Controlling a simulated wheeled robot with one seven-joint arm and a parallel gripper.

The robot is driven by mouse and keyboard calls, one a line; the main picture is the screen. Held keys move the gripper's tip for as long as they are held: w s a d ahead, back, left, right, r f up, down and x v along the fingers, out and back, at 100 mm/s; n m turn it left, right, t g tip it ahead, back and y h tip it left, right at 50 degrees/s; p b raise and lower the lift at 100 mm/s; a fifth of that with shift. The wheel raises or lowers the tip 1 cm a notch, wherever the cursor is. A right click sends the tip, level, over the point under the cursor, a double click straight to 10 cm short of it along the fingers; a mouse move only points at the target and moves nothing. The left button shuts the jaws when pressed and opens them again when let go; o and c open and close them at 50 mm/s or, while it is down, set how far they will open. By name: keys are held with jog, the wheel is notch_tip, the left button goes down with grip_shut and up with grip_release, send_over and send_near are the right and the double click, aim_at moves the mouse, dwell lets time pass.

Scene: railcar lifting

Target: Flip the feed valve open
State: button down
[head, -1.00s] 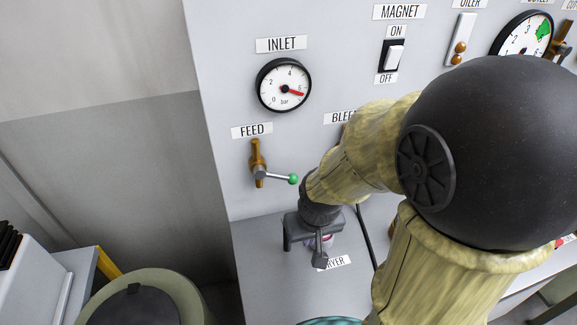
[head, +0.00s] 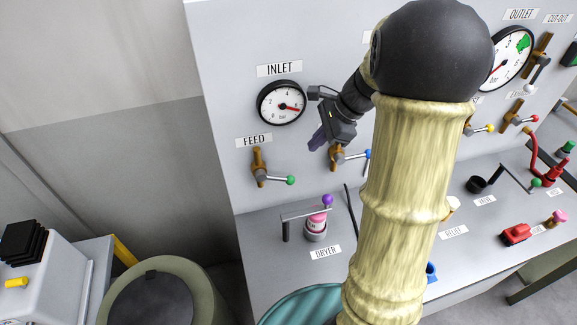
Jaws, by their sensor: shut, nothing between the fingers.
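The feed valve (head: 259,168) is a brass valve on the grey panel under the FEED label (head: 254,140). Its lever ends in a green knob (head: 291,180) and points right, tilted slightly down, across the upright brass pipe. My gripper (head: 317,140) is shut and empty, with dark purple fingers pointing down and left. In the picture it is up and right of the green knob and apart from it. How far it stands off the panel is hard to tell.
The inlet gauge (head: 281,103) is just left of my gripper. Another brass valve with a blue-tipped lever (head: 352,156) is just below right of it. My arm covers the panel's middle.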

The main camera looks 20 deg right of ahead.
aim_at(283, 178)
jog(key=p+x, duration=0.3)
jog(key=x, duration=1.1)
jog(key=shift+a, duration=0.1)
